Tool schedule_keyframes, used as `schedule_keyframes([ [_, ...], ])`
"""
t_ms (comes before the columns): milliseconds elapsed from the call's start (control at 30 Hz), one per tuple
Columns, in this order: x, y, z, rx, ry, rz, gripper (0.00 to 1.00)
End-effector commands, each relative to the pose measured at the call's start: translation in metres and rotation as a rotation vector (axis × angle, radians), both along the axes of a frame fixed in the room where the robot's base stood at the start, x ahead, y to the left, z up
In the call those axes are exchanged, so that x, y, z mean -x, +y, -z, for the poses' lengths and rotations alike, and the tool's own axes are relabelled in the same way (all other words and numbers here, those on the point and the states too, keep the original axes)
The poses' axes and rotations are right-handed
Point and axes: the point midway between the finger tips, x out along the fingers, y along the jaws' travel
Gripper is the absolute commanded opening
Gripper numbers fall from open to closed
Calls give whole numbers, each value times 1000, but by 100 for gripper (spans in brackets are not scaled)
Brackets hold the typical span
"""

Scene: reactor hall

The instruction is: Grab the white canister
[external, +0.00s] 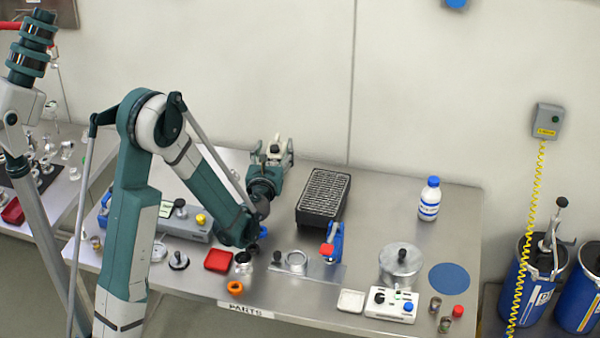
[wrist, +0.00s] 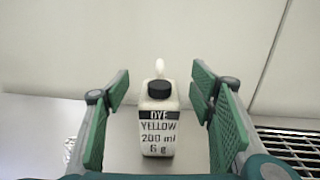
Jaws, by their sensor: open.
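A white canister (wrist: 158,128) with a black cap and a label reading "DYE YELLOW 200 ml 6 g" stands upright in the middle of the wrist view. My gripper (wrist: 160,100) is open, with one green-padded finger on each side of the canister and a visible gap to both. In the external view my gripper (external: 271,158) is at the back of the table, left of the black rack. There the canister is largely hidden by the gripper. A small pale shape shows just above the cap in the wrist view; I cannot tell what it is.
A black rack (external: 323,197) stands right of my gripper; its wire-like top shows in the wrist view (wrist: 292,148). A white bottle with a blue cap (external: 429,199) stands farther right. The wall is close behind. Table space between rack and bottle is clear.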

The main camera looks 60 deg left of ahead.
Motion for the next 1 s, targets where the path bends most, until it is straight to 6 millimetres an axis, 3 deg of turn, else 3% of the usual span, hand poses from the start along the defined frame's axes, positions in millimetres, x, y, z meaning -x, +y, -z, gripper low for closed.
schedule_keyframes([
  [333, -21, 27, 1, 0, 0, 1, 55],
  [933, -22, 28, 0, 0, 0, 1, 55],
  [1000, -22, 28, 0, 0, 0, 1, 46],
])
